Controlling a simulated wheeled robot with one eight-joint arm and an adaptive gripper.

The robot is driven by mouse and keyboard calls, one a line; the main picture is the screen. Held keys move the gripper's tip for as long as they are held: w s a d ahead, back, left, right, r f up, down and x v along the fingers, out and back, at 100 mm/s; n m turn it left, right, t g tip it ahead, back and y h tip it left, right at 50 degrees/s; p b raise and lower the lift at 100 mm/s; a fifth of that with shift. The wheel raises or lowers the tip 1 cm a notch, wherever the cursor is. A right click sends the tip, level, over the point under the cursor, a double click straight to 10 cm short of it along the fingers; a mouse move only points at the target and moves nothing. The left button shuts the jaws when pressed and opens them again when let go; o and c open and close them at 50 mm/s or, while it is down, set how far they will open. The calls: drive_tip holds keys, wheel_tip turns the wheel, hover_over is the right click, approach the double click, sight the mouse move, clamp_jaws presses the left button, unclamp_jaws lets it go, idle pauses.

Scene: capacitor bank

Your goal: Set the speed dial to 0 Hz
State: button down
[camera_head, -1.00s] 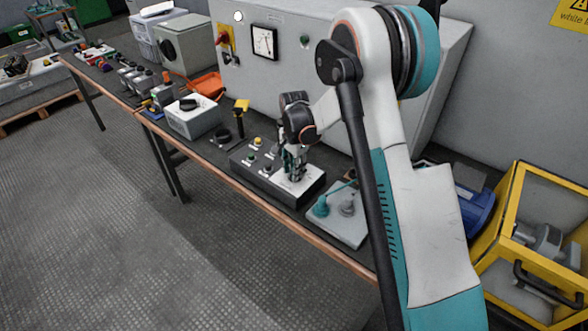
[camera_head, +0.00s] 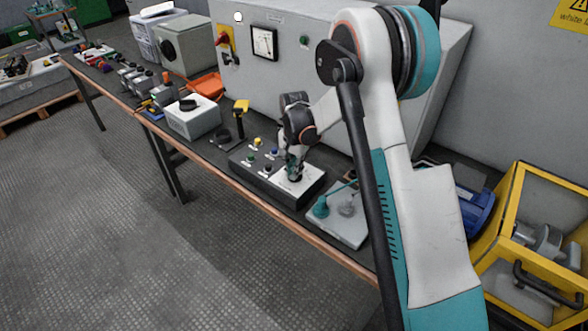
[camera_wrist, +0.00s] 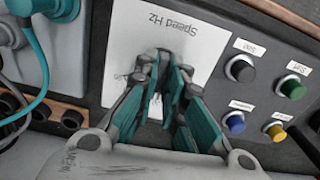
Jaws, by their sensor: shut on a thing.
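The white speed plate (camera_wrist: 205,50), with "Speed Hz" printed on it, is upside down in the wrist view. It sits on the right end of the dark control box (camera_head: 290,203) in the head view. My gripper (camera_wrist: 163,66) points down at the plate's middle, and it also shows in the head view (camera_head: 293,172). Its teal-padded fingers are shut on the speed dial. The fingers cover the dial, so its pointer and setting cannot be read.
Black (camera_wrist: 240,68), green (camera_wrist: 292,88), blue (camera_wrist: 235,122) and yellow (camera_wrist: 277,131) buttons sit beside the plate. A grey board with a teal part (camera_head: 321,207) and cable lies close to the box's right. A yellow-topped post (camera_head: 241,107) stands left of the box.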

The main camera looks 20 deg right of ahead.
drive_tip(key=n, duration=0.5)
drive_tip(key=shift+d+n, duration=0.1)
drive_tip(key=shift+n, duration=0.2)
drive_tip(key=n, duration=0.5)
drive_tip(key=shift+d, duration=0.1)
drive_tip(key=shift+n, duration=0.4)
drive_tip(key=c, duration=1.7)
unclamp_jaws()
wheel_tip(320, 180, up, 12)
